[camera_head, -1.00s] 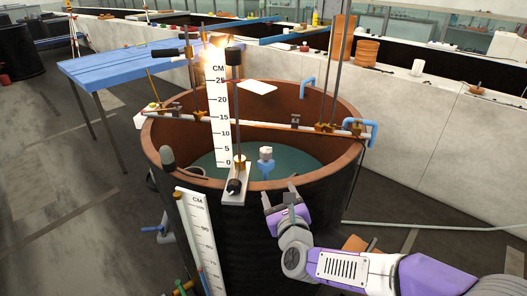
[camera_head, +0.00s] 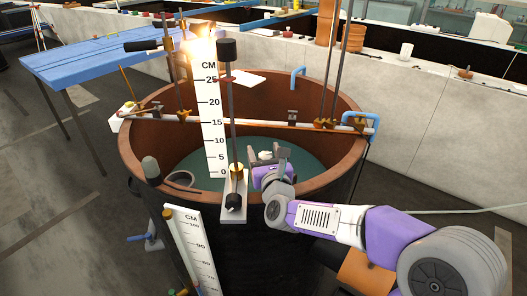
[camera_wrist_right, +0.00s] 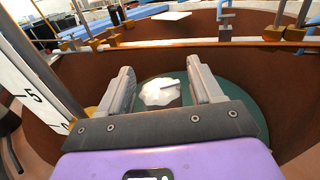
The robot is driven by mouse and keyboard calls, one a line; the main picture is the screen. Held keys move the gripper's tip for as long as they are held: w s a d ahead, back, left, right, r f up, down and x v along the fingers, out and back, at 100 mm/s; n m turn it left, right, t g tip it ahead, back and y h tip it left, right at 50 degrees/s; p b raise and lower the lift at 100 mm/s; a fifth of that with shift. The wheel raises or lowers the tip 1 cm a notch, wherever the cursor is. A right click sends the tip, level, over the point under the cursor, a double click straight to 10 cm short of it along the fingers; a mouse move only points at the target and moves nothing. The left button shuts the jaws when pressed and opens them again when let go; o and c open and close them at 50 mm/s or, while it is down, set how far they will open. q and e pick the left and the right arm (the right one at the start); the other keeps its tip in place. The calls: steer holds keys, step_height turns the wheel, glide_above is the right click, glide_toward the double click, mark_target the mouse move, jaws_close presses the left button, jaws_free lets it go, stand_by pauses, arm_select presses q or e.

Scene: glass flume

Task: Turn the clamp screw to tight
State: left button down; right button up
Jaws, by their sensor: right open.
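My right gripper (camera_head: 264,157) is over the near rim of the round tank, fingers pointing inward. In the right wrist view its two fingers (camera_wrist_right: 160,88) are apart. A white rounded piece (camera_wrist_right: 160,92) shows between them, below or beyond the tips; I cannot tell whether they touch it. Left of the gripper, an upright rod stands beside the white centimetre scale (camera_head: 210,105). It has a brass collar (camera_head: 237,171) and a black knob (camera_head: 233,201) low on a pale bracket. I cannot tell for certain which part is the clamp screw. My left gripper is not in view.
The brown-walled tank (camera_head: 132,158) holds greenish water. A pale bar (camera_head: 270,124) with brass clamps and upright rods crosses it. A second scale (camera_head: 192,240) leans outside the tank. A blue table (camera_head: 95,58) stands at the back left.

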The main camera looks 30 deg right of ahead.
steer(key=shift+w+d, duration=0.1)
steer(key=shift+w, duration=0.15)
